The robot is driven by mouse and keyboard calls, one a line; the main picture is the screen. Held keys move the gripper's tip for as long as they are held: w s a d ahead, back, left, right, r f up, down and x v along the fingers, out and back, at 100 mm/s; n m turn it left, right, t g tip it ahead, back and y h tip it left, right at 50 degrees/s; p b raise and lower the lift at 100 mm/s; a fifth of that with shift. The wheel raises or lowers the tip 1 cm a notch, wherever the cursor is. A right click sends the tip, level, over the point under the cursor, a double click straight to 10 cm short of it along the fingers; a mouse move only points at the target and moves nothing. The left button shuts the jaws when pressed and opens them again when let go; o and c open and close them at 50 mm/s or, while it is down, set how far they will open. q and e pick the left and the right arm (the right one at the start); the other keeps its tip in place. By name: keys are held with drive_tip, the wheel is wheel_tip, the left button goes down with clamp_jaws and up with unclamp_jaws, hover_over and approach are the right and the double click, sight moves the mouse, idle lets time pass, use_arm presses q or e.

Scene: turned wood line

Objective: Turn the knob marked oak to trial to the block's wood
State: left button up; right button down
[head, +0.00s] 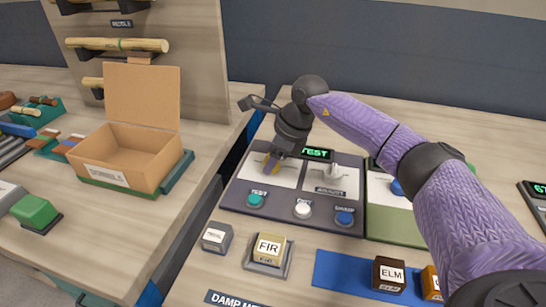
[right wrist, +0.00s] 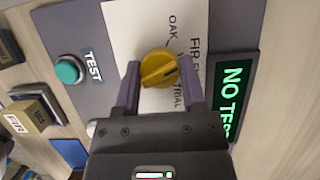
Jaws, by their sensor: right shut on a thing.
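The yellow round knob (right wrist: 158,66) sits on a white dial plate with OAK, TRIAL and FIR lettering, partly covered by the knob and my fingers. A dark line crosses the knob; I cannot tell surely which mark it points to. My right gripper (right wrist: 160,88) is shut on the knob, one finger on each side; in the head view the gripper (head: 271,164) comes down onto the panel (head: 235,199). The block marked FIR (head: 269,246) rests on a grey stand below the panel. It also shows in the right wrist view (right wrist: 16,124). My left gripper is out of view.
The panel has a teal TEST button (head: 255,200), a white button (head: 303,208) and a blue button (head: 344,217). The display (right wrist: 234,101) reads NO TEST. An ELM block (head: 388,274) lies on a blue mat (head: 334,271).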

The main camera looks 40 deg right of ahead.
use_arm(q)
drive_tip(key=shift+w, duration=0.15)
use_arm(e)
drive_tip(key=shift+c, duration=2.4)
unclamp_jaws()
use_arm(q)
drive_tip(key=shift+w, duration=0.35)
use_arm(e)
drive_tip(key=o, duration=0.3)
use_arm(q)
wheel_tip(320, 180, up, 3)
drive_tip(key=p, duration=0.3)
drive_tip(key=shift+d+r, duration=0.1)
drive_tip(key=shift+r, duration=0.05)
use_arm(e)
drive_tip(key=v, duration=1)
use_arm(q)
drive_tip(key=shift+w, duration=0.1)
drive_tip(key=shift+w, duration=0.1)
